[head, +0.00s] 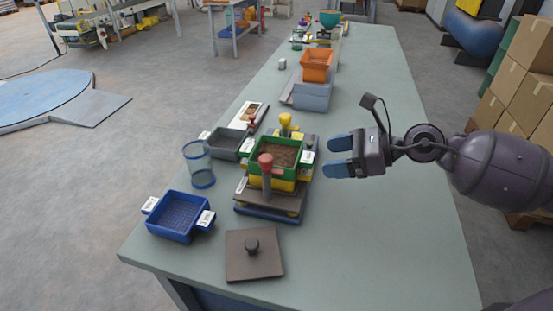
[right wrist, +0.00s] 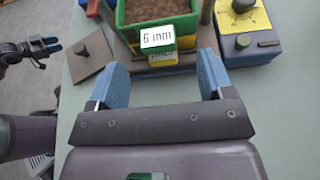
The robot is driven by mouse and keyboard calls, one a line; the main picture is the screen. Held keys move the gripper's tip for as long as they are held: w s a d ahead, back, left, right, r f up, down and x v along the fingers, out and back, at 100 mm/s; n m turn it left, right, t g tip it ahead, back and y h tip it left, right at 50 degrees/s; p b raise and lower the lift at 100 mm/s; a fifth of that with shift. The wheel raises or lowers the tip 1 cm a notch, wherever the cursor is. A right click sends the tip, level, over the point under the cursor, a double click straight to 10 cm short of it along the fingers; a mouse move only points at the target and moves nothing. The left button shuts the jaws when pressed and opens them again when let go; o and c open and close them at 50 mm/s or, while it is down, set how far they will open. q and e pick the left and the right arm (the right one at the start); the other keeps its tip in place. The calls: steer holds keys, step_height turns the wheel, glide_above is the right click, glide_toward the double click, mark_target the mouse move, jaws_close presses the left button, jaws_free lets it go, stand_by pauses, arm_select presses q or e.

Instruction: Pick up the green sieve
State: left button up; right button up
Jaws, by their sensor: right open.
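The green sieve (head: 301,157) is a square frame filled with brown soil. It sits on a yellow sieve (head: 283,184) in a stack with a dark plate, between a red-knobbed post (head: 266,162) and a yellow-knobbed post (head: 285,121). In the right wrist view the green sieve (right wrist: 128,17) is ahead, its handle tab labelled "6 mm" (right wrist: 157,38) facing me. My right gripper (head: 328,156) is open and empty, just right of the stack, apart from the tab. My left gripper (right wrist: 47,55) shows small at the left of the right wrist view, fingers apart and empty.
A blue sieve (head: 178,216), a clear blue-rimmed cylinder (head: 199,165), a grey tray (head: 228,144) and a dark lid with a knob (head: 254,262) surround the stack. Orange (head: 317,64) and grey-blue bins (head: 312,98) stand farther back. The table's right side is clear.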

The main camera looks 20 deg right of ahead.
mark_target(312, 158)
steer(key=shift+x, duration=2.4)
arm_select(q)
steer(key=shift+s+f, duration=0.1)
steer(key=shift+f, duration=0.25)
arm_select(e)
steer(key=shift+r, duration=0.25)
steer(key=c, duration=1)
steer(key=shift+c, duration=0.2)
step_height(312, 158, up, 6)
steer(key=shift+r+p, duration=0.2)
steer(key=shift+p, duration=0.35)
arm_select(q)
steer(key=shift+s+a+r+p, duration=0.15)
steer(key=shift+r+p, duration=0.65)
steer(key=shift+r, duration=0.3)
arm_select(e)
step_height(312, 158, up, 14)
steer(key=shift+f, duration=0.15)
